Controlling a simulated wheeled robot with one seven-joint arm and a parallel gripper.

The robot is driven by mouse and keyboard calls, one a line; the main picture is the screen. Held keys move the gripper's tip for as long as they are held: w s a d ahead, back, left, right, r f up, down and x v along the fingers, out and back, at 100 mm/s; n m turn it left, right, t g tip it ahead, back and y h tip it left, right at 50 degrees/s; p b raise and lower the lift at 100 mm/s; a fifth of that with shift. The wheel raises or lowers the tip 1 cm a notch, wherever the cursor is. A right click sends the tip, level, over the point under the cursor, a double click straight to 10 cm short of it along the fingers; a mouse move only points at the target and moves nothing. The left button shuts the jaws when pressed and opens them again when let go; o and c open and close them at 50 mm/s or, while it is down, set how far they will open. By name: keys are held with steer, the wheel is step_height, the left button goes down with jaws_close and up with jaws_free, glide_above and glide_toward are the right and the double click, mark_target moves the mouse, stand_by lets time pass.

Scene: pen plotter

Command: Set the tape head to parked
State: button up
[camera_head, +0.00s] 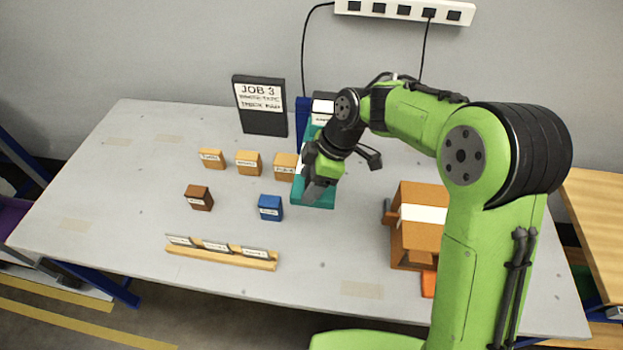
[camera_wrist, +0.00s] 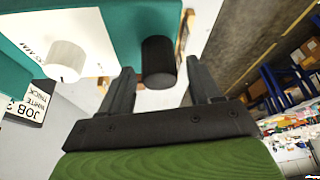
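The teal machine (camera_head: 318,198) stands at the back middle of the table, largely hidden behind my arm. In the wrist view its teal panel (camera_wrist: 118,22) carries a black cylindrical knob (camera_wrist: 159,64) and a white cylinder (camera_wrist: 65,60) to the left. I cannot tell which part is the tape head. My gripper (camera_wrist: 160,70) is open, with one finger on each side of the black knob in the picture. Contact is not visible. In the head view my gripper (camera_head: 312,186) is over the front of the teal machine.
A black job sign (camera_head: 262,120) stands behind. Yellow blocks (camera_head: 248,162), a brown block (camera_head: 199,197) and a blue block (camera_head: 270,208) lie left. A wooden card rail (camera_head: 220,257) is at the front. An orange-brown box (camera_head: 412,243) stands right. The front middle is clear.

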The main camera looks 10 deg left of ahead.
steer(key=shift+d, duration=0.15)
steer(key=p+v, duration=0.3)
steer(key=v, duration=1.2)
steer(key=shift+r+p, duration=0.35)
steer(key=shift+p, duration=0.05)
steer(key=shift+d, duration=0.1)
steer(key=s+d+m+t+h, duration=0.4)
steer(key=s+d+m+t, duration=0.2)
steer(key=s+d+m, duration=1.1)
steer(key=s+m, duration=0.3)
steer(key=s, duration=0.1)
steer(key=shift+d+r+m+t, duration=0.25)
steer(key=shift+r+m+t, duration=0.05)
steer(key=shift+r, duration=0.1)
steer(key=shift+s, duration=0.2)
